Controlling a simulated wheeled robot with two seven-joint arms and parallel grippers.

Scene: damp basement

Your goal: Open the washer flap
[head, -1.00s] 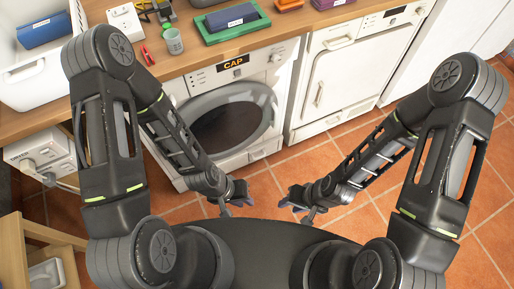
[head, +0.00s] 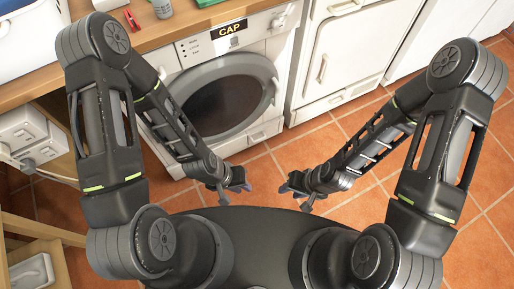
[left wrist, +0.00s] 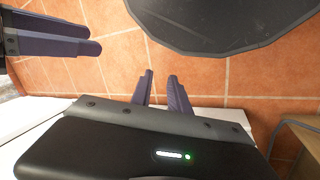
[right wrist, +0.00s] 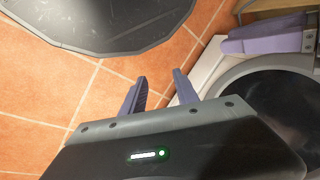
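The white washer (head: 272,88) stands under the counter, with a round grey-rimmed door (head: 225,95) that looks closed. A small rectangular flap (head: 257,136) sits low at the right of its front and looks shut. A "CAP" label (head: 232,29) is on its top panel. My left gripper (head: 247,187) is open and empty, in front of the washer and apart from it. My right gripper (head: 285,188) is also open and empty, facing the left one across a small gap. The washer door also shows in the right wrist view (right wrist: 275,85).
A second white appliance (head: 345,50) stands right of the washer. The wooden counter (head: 180,25) runs above, with a red tool (head: 131,19) and a grey cup (head: 162,8). A wooden stand (head: 40,232) is at the lower left. Tiled floor (head: 320,145) is clear before the appliances.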

